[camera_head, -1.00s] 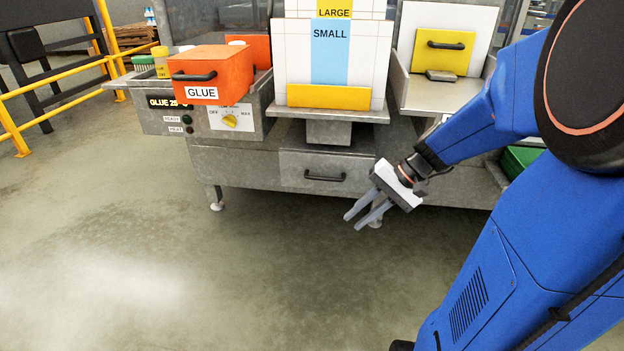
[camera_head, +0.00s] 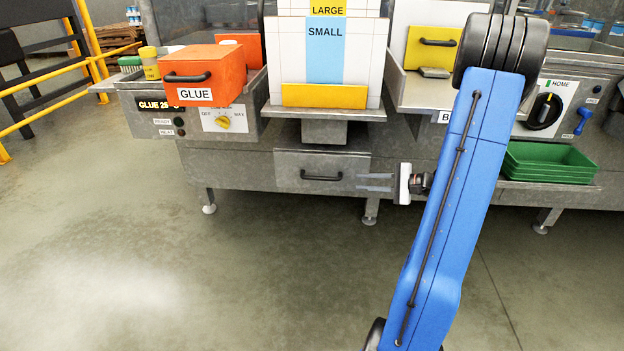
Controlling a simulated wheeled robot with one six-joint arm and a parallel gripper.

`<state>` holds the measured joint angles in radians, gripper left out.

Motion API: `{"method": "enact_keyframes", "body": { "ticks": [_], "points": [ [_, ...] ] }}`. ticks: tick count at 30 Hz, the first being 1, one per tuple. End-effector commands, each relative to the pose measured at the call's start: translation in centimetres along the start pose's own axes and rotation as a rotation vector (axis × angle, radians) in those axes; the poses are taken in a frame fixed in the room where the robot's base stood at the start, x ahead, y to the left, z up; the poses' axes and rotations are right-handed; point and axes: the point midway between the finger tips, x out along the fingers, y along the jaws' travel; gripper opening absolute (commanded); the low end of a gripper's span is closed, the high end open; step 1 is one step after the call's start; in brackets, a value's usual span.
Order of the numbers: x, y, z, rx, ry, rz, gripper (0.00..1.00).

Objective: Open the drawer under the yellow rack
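The drawer (camera_head: 322,166) is a grey metal front with a dark bar handle (camera_head: 321,177), set in the bench below the rack. It looks closed. The yellow rack (camera_head: 330,96) stands above it, holding white tiled boards under SMALL and LARGE labels. My gripper (camera_head: 374,182) is just right of the drawer handle, its two fingers pointing left toward it. The fingers are apart with a small gap and hold nothing. They look clear of the handle.
An orange GLUE box (camera_head: 205,75) sits at left above a control panel with a yellow knob (camera_head: 224,122). Green trays (camera_head: 548,162) lie at right. A yellow railing (camera_head: 40,98) stands far left. The floor before the bench is clear.

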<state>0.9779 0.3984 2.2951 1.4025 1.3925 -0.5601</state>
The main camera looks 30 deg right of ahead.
Motion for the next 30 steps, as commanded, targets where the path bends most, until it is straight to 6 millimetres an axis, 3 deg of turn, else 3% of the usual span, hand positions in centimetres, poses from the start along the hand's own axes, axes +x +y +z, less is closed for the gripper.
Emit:
{"method": "enact_keyframes", "body": {
  "ticks": [4,8,30],
  "points": [
    [-0.5,0.0,-1.2,0.012,0.015,-0.029,0.2],
    [0.3,0.0,-1.2,0.012,0.015,-0.03,0.2],
    [11.6,-0.2,-1.3,0.013,0.012,-0.026,0.2]
  ]
}}
